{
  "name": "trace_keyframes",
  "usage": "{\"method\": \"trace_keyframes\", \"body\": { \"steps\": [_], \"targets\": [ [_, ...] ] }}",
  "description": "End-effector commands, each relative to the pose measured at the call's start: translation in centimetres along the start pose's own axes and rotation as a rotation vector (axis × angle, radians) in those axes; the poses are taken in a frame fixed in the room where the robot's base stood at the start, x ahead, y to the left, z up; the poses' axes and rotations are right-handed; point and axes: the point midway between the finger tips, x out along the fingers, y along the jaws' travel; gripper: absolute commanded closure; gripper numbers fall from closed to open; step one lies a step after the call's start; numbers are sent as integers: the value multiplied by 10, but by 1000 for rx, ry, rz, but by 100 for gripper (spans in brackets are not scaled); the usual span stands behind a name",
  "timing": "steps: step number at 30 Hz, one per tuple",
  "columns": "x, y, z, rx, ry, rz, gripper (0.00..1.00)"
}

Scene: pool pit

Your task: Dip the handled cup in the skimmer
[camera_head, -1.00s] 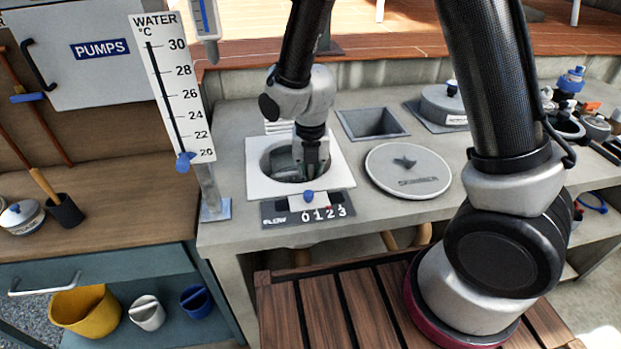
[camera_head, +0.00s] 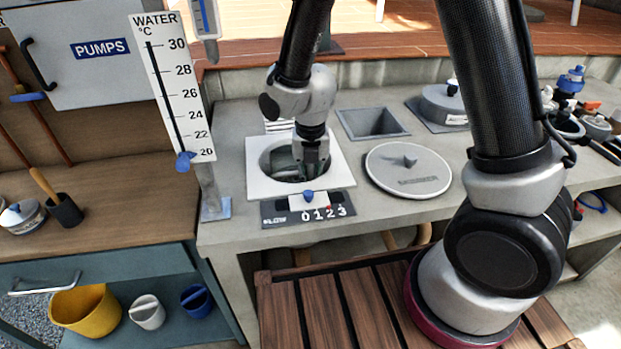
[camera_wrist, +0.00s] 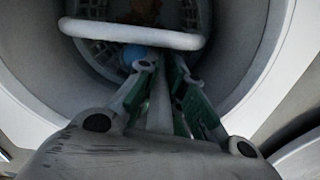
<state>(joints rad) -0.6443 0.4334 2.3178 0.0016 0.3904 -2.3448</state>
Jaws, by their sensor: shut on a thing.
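The skimmer (camera_head: 262,187) is a round opening in a white square frame on the grey counter. My gripper (camera_head: 315,172) points down into this opening. In the wrist view my gripper (camera_wrist: 165,80) has its green-lined fingers shut on a narrow grey upright piece, which looks like the handle of the handled cup (camera_wrist: 160,108). The cup's body cannot be made out behind the fingers. Beyond them are a pale curved bar (camera_wrist: 130,34), a dark grid at the bottom and a small blue round thing (camera_wrist: 134,55), inside the round wall.
A round grey lid (camera_head: 385,172) lies right of the skimmer, with a square recess (camera_head: 374,123) behind it. A flow counter board (camera_head: 280,213) is in front. Buckets (camera_head: 85,312) sit on the lower shelf.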

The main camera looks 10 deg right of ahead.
Motion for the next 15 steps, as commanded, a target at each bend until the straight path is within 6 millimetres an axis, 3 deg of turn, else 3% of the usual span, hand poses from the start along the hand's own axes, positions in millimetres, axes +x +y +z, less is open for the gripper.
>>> {"method": "trace_keyframes", "body": {
  "steps": [15],
  "targets": [
    [-32,1,1,0,-2,2,100]
  ]
}}
